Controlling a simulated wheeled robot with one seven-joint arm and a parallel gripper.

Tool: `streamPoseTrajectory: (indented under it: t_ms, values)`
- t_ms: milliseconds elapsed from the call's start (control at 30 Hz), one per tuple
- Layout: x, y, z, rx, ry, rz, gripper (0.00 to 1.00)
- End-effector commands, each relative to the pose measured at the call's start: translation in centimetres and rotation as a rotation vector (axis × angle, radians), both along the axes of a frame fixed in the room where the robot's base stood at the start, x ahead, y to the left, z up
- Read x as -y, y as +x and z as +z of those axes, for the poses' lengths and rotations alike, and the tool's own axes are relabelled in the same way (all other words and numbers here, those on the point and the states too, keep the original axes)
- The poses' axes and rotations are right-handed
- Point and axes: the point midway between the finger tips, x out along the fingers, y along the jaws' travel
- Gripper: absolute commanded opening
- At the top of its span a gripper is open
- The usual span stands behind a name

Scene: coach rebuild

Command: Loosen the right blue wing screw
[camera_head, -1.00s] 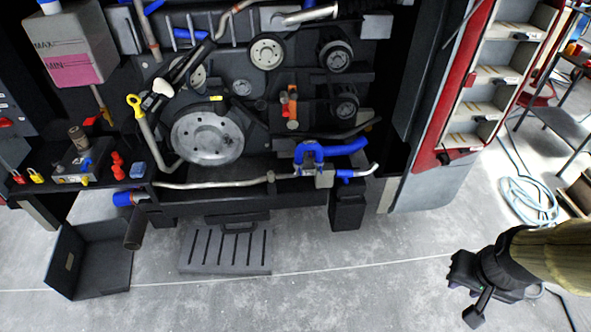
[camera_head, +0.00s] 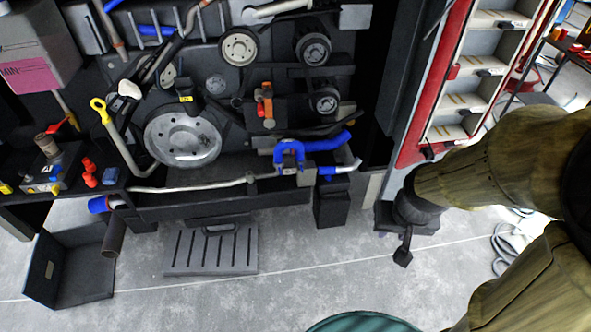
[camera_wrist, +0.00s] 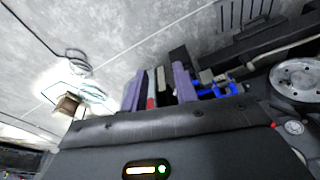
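A blue U-shaped piece (camera_head: 289,150) stands at a grey block on the lower right of the engine bay. A small blue fitting (camera_head: 327,172) sits right of that block, at a pale pipe end. I cannot tell which of these is the right wing screw. Blue parts (camera_wrist: 217,90) show right of the fingers in the wrist view. My gripper (camera_wrist: 159,72) shows two purple-grey fingers spread apart, with no blue part between them. In the head view my dark gripper end is right of the blue parts and apart from them; its fingertips are not clear there.
A thick blue hose (camera_head: 328,144) runs just above the blue fitting. A pale pipe (camera_head: 205,187) crosses the bay front. The red-edged shelf cabinet (camera_head: 455,100) stands close on the right.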

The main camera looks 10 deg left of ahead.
Motion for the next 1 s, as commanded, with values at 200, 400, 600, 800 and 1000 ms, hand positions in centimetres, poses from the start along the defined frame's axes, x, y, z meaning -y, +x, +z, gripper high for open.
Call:
streamPoseTrajectory:
  t_ms: [200, 400, 600, 800, 1000]
  values:
    - [0.0, 0.0, 0.0, 0.0, 0.0, 0.0, 0.29]
    - [-0.5, 1.2, -2.0, 0.023, 0.013, -0.033, 0.29]
    - [-2.9, 5.5, -8.1, 0.108, 0.093, -0.16, 0.29]
    - [-6.5, 10.6, -14.9, 0.208, 0.264, -0.341, 0.29]
    - [-10.7, 15.0, -21.1, 0.267, 0.498, -0.534, 0.29]
